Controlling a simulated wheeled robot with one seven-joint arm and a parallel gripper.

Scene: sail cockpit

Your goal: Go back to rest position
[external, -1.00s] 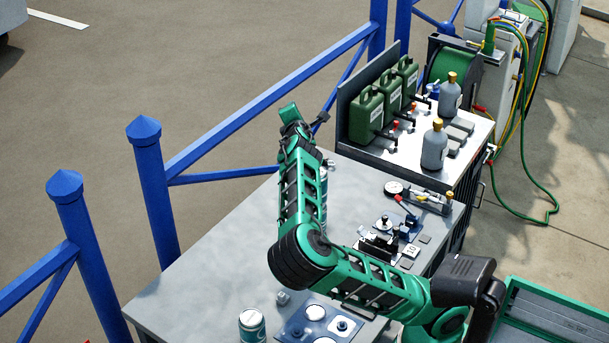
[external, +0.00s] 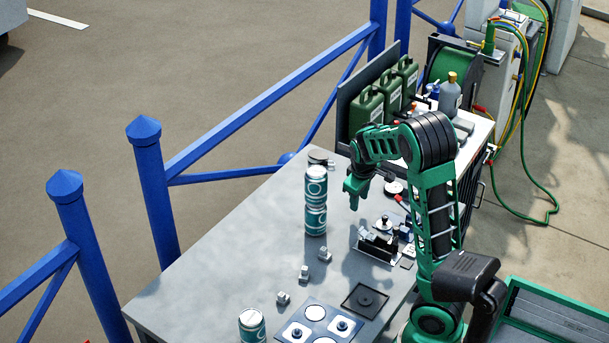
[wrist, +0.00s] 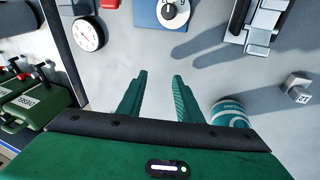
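My gripper (external: 352,196) hangs pointing down above the far part of the grey table (external: 215,240), to the right of two stacked teal-and-white cans (external: 315,201). In the wrist view my gripper (wrist: 158,82) has its two green fingers apart, with bare table between them. Nothing is held. A teal can (wrist: 230,113) shows partly behind the gripper body at the lower right of the wrist view. My arm is folded upright, its elbow high at the right.
Small metal blocks (external: 304,273) and a blue tray with round pads (external: 297,334) lie nearer. Another can (external: 252,325) stands at the front. Instruments (external: 381,247) crowd the table's right side. Green canisters (external: 366,113) stand on the cart behind. The table's left part is clear.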

